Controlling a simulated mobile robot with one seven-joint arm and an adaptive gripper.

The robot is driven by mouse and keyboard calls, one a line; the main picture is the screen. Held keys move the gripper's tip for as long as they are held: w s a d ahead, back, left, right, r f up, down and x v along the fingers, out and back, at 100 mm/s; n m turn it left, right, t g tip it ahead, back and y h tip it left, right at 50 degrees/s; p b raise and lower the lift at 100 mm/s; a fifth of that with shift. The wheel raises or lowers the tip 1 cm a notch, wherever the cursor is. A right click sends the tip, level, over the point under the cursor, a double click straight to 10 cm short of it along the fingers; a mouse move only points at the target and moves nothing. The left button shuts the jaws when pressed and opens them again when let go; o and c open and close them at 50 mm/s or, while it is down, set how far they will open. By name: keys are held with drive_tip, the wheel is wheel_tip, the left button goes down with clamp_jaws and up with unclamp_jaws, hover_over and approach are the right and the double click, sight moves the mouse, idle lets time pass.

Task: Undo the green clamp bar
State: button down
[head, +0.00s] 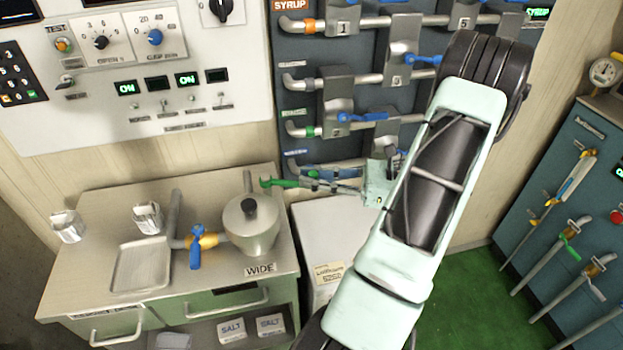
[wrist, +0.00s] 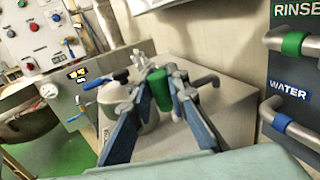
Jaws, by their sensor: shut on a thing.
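The green clamp bar (head: 280,183) shows at the back right rim of the silver kettle (head: 252,230) in the head view. In the wrist view the green bar (wrist: 159,88) stands between my two fingers. My gripper (head: 318,183) reaches in from the right and is shut on the bar. Its blue-grey fingers also show in the wrist view (wrist: 160,80). The kettle (wrist: 115,105) is partly hidden behind the left finger there. The fingers cover part of the bar, and I cannot tell how its far end sits on the kettle.
The steel counter (head: 100,215) holds a tray (head: 142,265), two small metal cups and a blue-handled valve (head: 196,245). The syrup pipe panel (head: 300,100) stands close behind my arm. A white box (head: 318,235) stands right of the counter. Green floor (head: 450,285) is clear farther right.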

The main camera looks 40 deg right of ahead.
drive_tip(key=shift+w+d, duration=0.15)
drive_tip(key=shift+d, duration=0.15)
drive_tip(key=c, duration=1.8)
unclamp_jaws()
drive_tip(key=shift+c, duration=0.2)
drive_tip(key=v, duration=1.2)
